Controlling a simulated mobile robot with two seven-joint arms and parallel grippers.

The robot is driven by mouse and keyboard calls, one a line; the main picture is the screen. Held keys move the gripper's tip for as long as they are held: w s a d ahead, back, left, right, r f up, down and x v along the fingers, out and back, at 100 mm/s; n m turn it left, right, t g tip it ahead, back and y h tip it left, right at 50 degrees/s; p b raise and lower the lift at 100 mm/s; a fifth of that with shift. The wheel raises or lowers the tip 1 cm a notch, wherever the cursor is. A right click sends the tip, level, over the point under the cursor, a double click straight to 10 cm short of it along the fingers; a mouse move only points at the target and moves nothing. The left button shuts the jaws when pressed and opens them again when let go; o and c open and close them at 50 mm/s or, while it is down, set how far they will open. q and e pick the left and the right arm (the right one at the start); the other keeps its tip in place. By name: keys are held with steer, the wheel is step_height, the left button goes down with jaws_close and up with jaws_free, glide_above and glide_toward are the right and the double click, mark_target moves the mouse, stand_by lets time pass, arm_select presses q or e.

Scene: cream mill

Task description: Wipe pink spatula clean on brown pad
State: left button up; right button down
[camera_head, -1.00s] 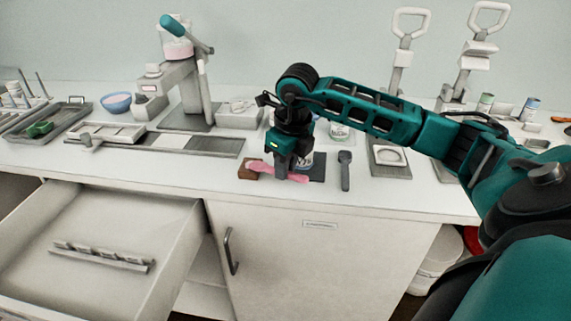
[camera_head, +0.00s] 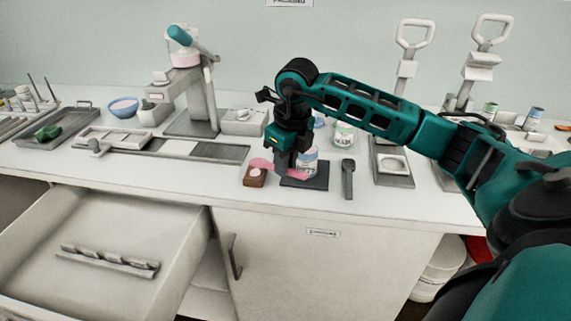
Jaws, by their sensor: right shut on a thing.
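The pink spatula (camera_head: 263,163) is held in my right gripper (camera_head: 284,168), which is shut on it. The spatula lies roughly level, its broad end pointing left over the brown pad (camera_head: 256,182). A pale pink patch shows on the top of the pad. The spatula end appears just above or behind the pad; I cannot tell if they touch. The other end of the spatula reaches right, in front of a white jar (camera_head: 309,160) on a dark mat (camera_head: 316,182). My left gripper is not in view.
A dark grey scoop-like tool (camera_head: 347,180) lies right of the mat. A grey press stand (camera_head: 205,100) is behind left. An open drawer (camera_head: 110,250) juts out below at the left. A grey tray (camera_head: 60,125) and blue bowl (camera_head: 123,107) are far left.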

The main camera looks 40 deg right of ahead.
steer(key=shift+r, duration=1.65)
